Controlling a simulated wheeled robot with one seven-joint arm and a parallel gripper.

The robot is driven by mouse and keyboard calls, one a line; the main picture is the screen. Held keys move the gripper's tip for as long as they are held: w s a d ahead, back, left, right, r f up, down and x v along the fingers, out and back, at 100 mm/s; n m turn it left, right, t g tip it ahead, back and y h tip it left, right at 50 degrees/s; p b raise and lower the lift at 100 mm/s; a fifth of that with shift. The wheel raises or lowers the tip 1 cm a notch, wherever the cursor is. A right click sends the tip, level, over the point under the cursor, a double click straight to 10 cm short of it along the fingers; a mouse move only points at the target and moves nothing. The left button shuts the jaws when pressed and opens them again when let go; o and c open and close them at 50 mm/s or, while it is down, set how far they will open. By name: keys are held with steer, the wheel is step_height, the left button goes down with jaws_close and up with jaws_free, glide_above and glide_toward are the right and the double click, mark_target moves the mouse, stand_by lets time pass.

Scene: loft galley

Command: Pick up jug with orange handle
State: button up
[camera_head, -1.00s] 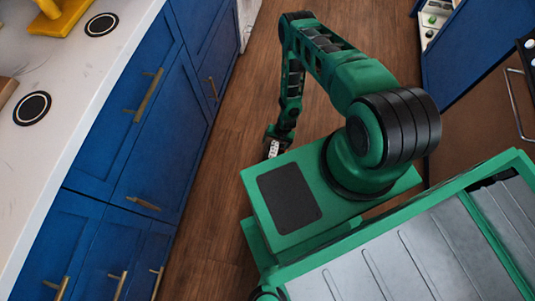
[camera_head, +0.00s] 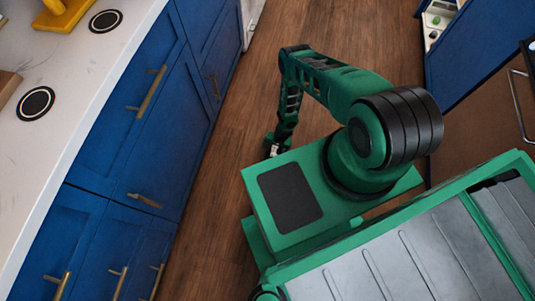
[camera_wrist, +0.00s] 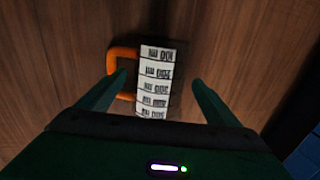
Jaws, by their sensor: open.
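The jug (camera_wrist: 158,82) shows in the wrist view as a white body with rows of dark measuring marks and an orange handle (camera_wrist: 120,62) on its left. It appears against the brown wood floor. My gripper (camera_wrist: 158,78) is open, one finger on each side of the jug in the picture. The left finger overlaps the handle side; I cannot tell whether it touches. A gap shows between the right finger and the jug. In the head view, my gripper (camera_head: 270,150) is at the arm's low end, with a small pale patch there, too small to identify.
Blue cabinets (camera_head: 120,120) with brass handles and a pale countertop (camera_head: 60,105) line the left. Bare wood floor (camera_head: 225,150) lies between them and my arm. A blue cabinet side (camera_head: 470,50) and a brown front with a metal handle (camera_head: 518,105) stand at right.

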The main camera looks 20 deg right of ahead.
steer(key=c, duration=1.4)
steer(key=shift+o, duration=0.2)
